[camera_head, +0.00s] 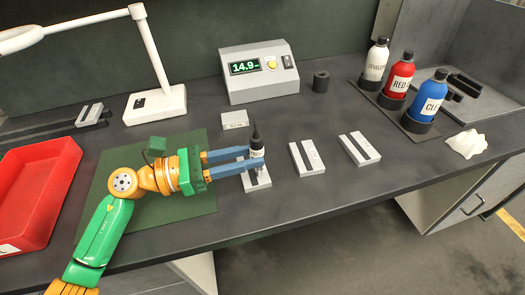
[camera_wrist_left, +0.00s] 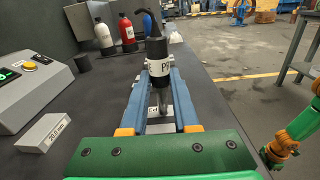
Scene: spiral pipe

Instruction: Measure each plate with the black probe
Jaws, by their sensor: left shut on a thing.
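My left gripper (camera_head: 250,163) is shut on the black probe (camera_head: 256,142), which has a white label and stands upright. The probe also fills the middle of the left wrist view (camera_wrist_left: 157,50), between the blue fingers (camera_wrist_left: 158,100). Its lower end is over the nearest grey plate (camera_head: 263,183); whether the tip touches it I cannot tell. Two more plates, each with a dark stripe, lie to the right: the middle plate (camera_head: 296,160) and the far-right plate (camera_head: 349,145). The grey meter (camera_head: 262,88) reads 14.9 on its green display (camera_head: 245,67).
A light block (camera_head: 234,121) marked 20.0 mm lies behind the gripper. A black cylinder (camera_head: 321,82) stands beside the meter. Labelled bottles (camera_head: 400,75) stand at the back right, near a crumpled white cloth (camera_head: 466,143). A red tray (camera_head: 38,190) and white lamp (camera_head: 155,103) are left.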

